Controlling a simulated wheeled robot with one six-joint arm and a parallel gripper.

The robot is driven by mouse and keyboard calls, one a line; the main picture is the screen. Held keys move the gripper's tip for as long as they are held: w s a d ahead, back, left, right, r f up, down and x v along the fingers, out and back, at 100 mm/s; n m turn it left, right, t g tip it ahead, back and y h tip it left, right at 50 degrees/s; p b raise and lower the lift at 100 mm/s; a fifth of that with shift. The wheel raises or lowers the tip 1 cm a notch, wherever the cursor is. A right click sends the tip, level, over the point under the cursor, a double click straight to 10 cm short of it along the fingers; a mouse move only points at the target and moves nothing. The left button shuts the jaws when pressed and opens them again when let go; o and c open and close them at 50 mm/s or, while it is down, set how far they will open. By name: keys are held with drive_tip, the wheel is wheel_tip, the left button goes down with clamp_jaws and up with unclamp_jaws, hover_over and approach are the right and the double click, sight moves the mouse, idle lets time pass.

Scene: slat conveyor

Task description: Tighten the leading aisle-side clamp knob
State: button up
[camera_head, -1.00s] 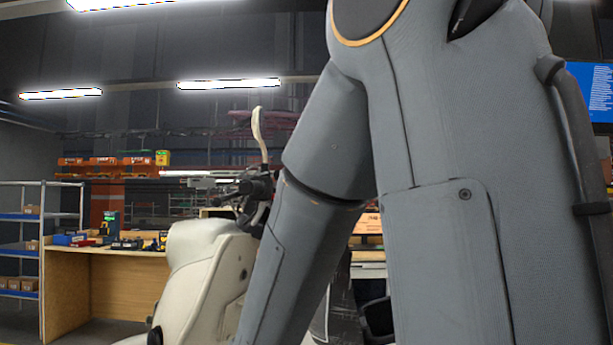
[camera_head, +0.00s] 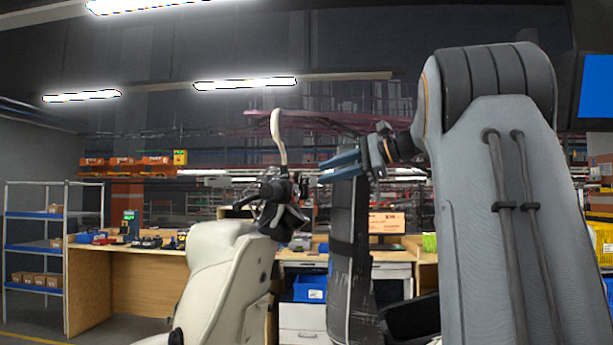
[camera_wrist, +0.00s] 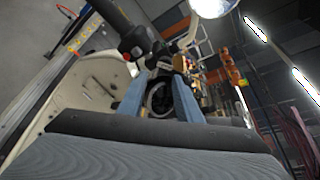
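My gripper (camera_head: 328,168) is raised in the air in the head view, its blue fingers pointing left toward the handlebar (camera_head: 280,195) of a cream scooter-like body (camera_head: 222,270). In the wrist view two blue fingers of my gripper (camera_wrist: 158,84) stand apart, with no object clearly held between them. Dark parts and a pale ring lie beyond the fingers. The cream body (camera_wrist: 85,95) and a black grip (camera_wrist: 118,22) show to the left there. I cannot make out the clamp knob or the clamp in either view.
A wooden bench (camera_head: 120,285) with tools stands behind at left, beside a shelf rack (camera_head: 35,250). A blue bin (camera_head: 310,288) and white drawers (camera_head: 301,318) stand behind the cream body. A pale upright stalk (camera_head: 278,138) rises from the handlebar.

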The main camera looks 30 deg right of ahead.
sight(299, 177)
drive_tip(key=p+x, duration=0.1)
drive_tip(key=x, duration=0.3)
drive_tip(key=r+p+x, duration=0.1)
drive_tip(key=x, duration=0.2)
drive_tip(key=shift+w+a+p, duration=0.1)
drive_tip(key=shift+w+p, duration=0.05)
drive_tip(key=shift+p, duration=0.15)
drive_tip(key=shift+c, duration=0.2)
drive_tip(key=c, duration=0.7)
